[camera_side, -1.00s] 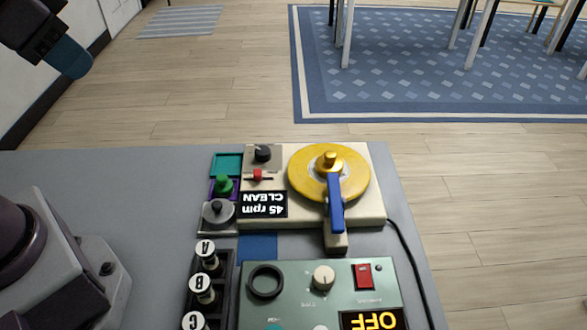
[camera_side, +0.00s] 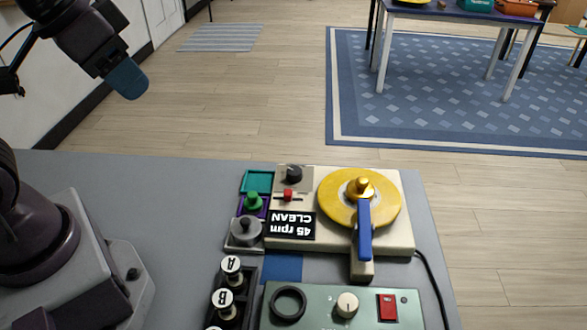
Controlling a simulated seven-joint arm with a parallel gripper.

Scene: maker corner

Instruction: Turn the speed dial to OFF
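The cream record player (camera_side: 402,232) sits on the grey table with a yellow platter (camera_side: 335,205) and a blue arm (camera_side: 364,232) across its front edge. A black knob (camera_side: 294,174), which looks like the speed dial, is at its back left. Its pointer setting is too small to read. The display (camera_side: 291,226) reads "45 rpm CLEAN", upside down in the picture. My gripper (camera_side: 127,80), with teal fingertips, hangs at the upper left, well away from the knob and touching nothing. The finger gap cannot be made out.
A red slider (camera_side: 288,195) is just in front of the knob. Green (camera_side: 253,201) and grey (camera_side: 246,230) knobbed pieces stand to the left. A green box (camera_side: 325,309) with a cream knob (camera_side: 347,304) and lettered pegs (camera_side: 231,265) are in front.

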